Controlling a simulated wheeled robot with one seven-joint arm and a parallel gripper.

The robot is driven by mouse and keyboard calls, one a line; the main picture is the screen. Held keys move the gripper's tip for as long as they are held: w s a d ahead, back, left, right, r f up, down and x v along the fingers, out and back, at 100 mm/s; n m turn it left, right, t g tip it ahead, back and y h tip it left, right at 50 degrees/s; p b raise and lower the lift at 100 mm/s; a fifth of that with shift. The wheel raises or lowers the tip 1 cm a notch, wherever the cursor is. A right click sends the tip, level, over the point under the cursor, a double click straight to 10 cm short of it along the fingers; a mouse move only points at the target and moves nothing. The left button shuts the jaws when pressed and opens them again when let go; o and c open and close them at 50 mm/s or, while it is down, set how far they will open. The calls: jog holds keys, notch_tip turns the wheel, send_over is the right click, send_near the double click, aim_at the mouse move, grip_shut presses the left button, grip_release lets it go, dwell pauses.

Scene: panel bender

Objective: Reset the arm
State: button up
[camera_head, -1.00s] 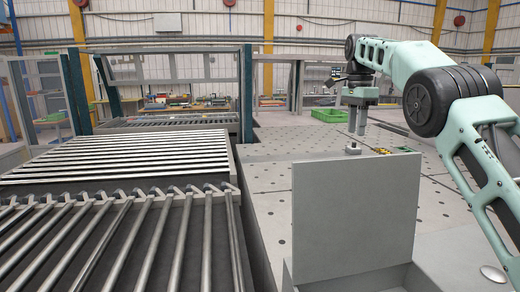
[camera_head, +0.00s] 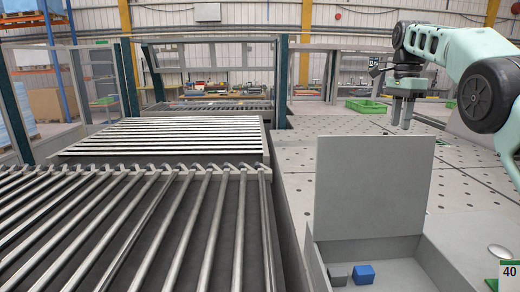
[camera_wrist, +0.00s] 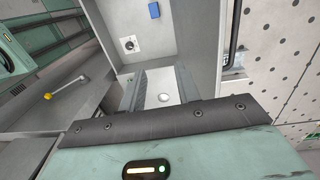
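My arm reaches in from the right edge of the head view, bent at the elbow. My gripper (camera_head: 401,112) hangs from it with its fingers pointing down over the perforated table, and nothing shows in it. In the wrist view my gripper (camera_wrist: 160,88) has its two dark fingers apart with an empty gap between them. A pale round disc shows through that gap on the surface behind.
Metal roller bars (camera_head: 165,140) fill the left. A green crate (camera_head: 366,105) sits on the perforated table (camera_head: 335,122).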

jog(key=s+a+f+n+y+b, duration=0.2)
jog(key=s+a+f+n+b, duration=1.15)
jog(key=s+a+f, duration=0.7)
jog(key=s+a+f+n+b, duration=0.1)
jog(key=s+f+n+b, duration=0.2)
jog(key=s+f+n, duration=0.3)
jog(key=s+a+f+n+h+b, duration=0.1)
jog(key=s+f+n+b, duration=0.3)
jog(key=s+f, duration=0.8)
jog(key=s+a+n, duration=0.1)
jog(key=s+n, duration=0.1)
jog(key=s, duration=0.4)
jog(key=shift+s+f+t, duration=0.3)
jog(key=shift+t, duration=0.1)
jog(key=shift+r, duration=0.1)
